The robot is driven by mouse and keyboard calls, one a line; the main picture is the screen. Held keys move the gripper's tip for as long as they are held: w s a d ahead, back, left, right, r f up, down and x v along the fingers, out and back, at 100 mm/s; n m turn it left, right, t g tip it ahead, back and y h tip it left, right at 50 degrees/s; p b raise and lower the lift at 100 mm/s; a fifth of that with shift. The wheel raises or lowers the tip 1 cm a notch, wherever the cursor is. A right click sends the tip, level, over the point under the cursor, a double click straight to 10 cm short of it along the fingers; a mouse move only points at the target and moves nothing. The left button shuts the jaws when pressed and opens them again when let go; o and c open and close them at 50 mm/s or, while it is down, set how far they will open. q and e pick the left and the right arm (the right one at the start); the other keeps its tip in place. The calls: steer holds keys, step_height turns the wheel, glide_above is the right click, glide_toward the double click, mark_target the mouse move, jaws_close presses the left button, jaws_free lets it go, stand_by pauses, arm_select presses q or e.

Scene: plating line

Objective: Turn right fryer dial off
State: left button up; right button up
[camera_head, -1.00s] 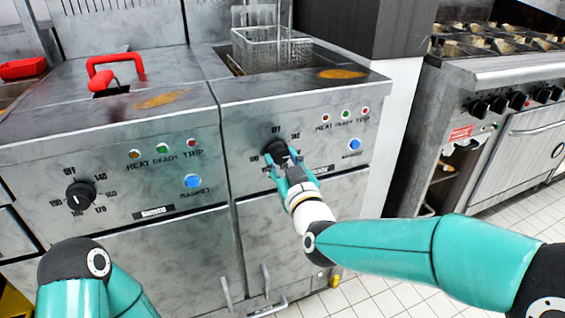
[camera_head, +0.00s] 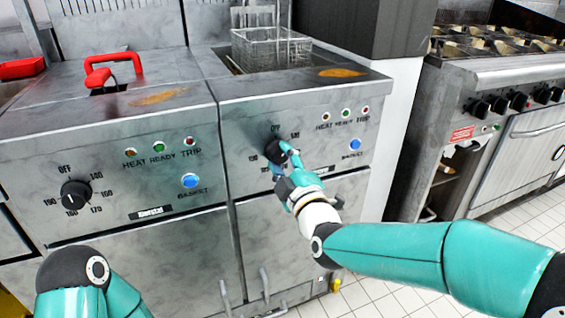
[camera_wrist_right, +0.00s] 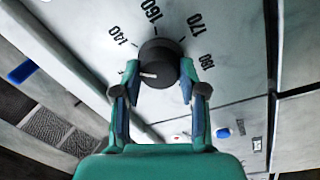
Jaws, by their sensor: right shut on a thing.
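The right fryer dial (camera_head: 276,149) is a round black knob on the right fryer's front panel. My right gripper (camera_head: 281,162) is on it. In the right wrist view, the dial (camera_wrist_right: 158,63) is between the two fingers of my right gripper (camera_wrist_right: 159,82), which are shut on its sides. In that view the dial's white mark points left and slightly down, below the 140 label. In the head view the fingers partly cover the dial and its lower labels, and OFF stands above it. My left gripper is out of view; only part of my left arm shows.
The left fryer has a similar black dial (camera_head: 75,194) and a blue button (camera_head: 190,181). A blue button (camera_head: 354,144) and small lamps are right of the gripped dial. A wire basket (camera_head: 270,48) stands above. A stove (camera_head: 478,74) is at right.

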steer(key=n, duration=0.5)
steer(key=shift+f+y+b, duration=0.25)
steer(key=shift+y+b, duration=0.05)
steer(key=shift+b, duration=0.05)
steer(key=shift+f+n+g, duration=0.1)
steer(key=shift+n+g, duration=0.2)
steer(key=shift+n, duration=1.2)
steer(key=shift+s+a, duration=0.1)
steer(key=o, duration=1.1)
steer(key=shift+o, duration=0.2)
steer(key=shift+r, duration=0.2)
